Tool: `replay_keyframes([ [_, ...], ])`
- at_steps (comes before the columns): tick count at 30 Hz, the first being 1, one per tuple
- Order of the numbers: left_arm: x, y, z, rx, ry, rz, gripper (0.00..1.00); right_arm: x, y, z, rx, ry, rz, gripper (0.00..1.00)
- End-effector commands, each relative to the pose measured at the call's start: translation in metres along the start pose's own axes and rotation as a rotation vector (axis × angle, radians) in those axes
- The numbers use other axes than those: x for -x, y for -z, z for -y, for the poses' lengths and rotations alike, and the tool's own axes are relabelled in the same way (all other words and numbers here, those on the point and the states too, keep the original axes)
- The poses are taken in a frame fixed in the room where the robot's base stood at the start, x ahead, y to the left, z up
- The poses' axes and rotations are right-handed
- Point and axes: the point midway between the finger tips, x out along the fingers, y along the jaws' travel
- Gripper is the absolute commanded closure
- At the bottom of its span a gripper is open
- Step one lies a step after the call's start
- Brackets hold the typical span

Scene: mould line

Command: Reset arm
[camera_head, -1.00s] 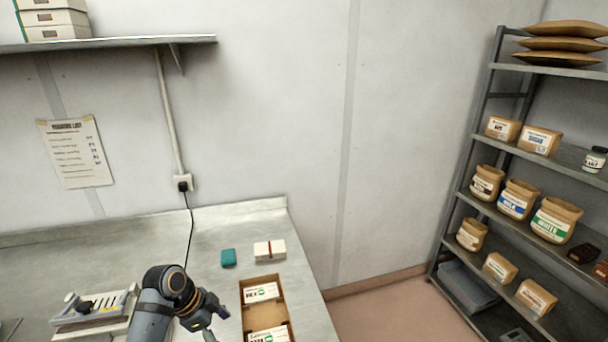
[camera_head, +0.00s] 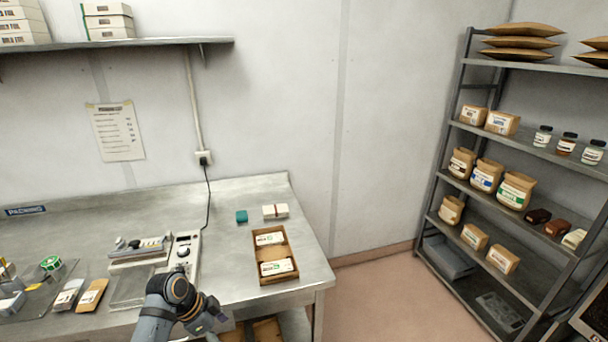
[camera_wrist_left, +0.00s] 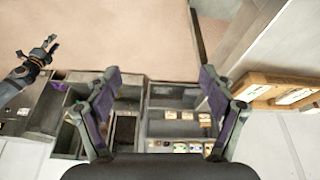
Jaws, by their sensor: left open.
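My left gripper (camera_head: 212,318) is at the front edge of the steel bench (camera_head: 225,275), left of and nearer than the brown tray. In the left wrist view its two fingers (camera_wrist_left: 158,85) stand wide apart with nothing between them. The same view shows my right gripper (camera_wrist_left: 36,50) at the upper left, out over the floor, with its fingers apart and nothing seen in them. It is outside the head view.
The brown tray (camera_head: 292,250) with white packs stands at the bench's right end. A white-and-grey machine (camera_head: 188,250) stands left of it. A teal block (camera_head: 241,216) lies behind. A shelf rack (camera_head: 437,165) stands at the right. The floor (camera_head: 385,290) between is clear.

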Motion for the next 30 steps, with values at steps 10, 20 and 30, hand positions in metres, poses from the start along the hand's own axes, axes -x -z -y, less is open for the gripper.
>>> replay_keyframes([
  [10,-0.097,-0.061,0.001,0.299,0.049,0.043,0.18,-0.016,0.01,0.001,-0.001,-0.001,-0.016,0.6],
  [20,-0.257,-0.203,-0.064,0.735,0.179,0.178,0.18,-0.042,-0.008,0.003,0.0,0.0,0.007,0.6],
  [30,-0.38,-0.368,-0.26,1.051,0.346,0.289,0.18,-0.072,-0.006,0.005,0.0,-0.001,-0.001,0.6],
])
